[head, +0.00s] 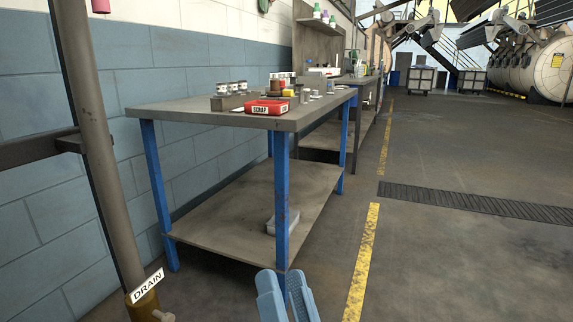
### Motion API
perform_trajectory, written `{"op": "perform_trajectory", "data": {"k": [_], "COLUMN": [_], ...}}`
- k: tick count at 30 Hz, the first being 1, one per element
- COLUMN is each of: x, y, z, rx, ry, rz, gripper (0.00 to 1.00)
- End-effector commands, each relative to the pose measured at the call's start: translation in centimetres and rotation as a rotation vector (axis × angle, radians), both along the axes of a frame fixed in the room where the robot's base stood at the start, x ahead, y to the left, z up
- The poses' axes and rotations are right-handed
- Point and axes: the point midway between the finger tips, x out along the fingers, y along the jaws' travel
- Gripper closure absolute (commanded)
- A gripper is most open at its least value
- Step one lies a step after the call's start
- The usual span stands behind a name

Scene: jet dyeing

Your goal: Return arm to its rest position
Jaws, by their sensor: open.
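My gripper (286,296) shows at the bottom middle of the head view, with two light blue fingers pointing up. The fingers stand a little apart and nothing is seen between them. It appears in front of the near leg of a blue-legged workbench (190,112). The rest of my arm is out of the picture.
A red SCRAP tray (268,107) and several small jars stand on the bench. A pipe (98,150) with a DRAIN label rises at the left. A yellow line (362,262) and a floor grate (470,203) lie right; the floor there is clear.

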Motion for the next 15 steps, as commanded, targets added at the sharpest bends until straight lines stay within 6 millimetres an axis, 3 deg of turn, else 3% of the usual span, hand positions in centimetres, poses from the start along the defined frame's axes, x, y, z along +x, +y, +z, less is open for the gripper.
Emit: {"op": "perform_trajectory", "data": {"k": [1, 6, 15], "x": [-1.5, -6.1, -15.7], "y": [-1.1, -4.9, -11.3], "z": [-1.6, -5.9, -11.3], "rx": [-0.013, -0.085, -0.276], "ry": [0.039, 0.153, 0.356], "rz": [-0.031, -0.135, -0.283], "gripper": [0.51, 0.51, 0.51]}}
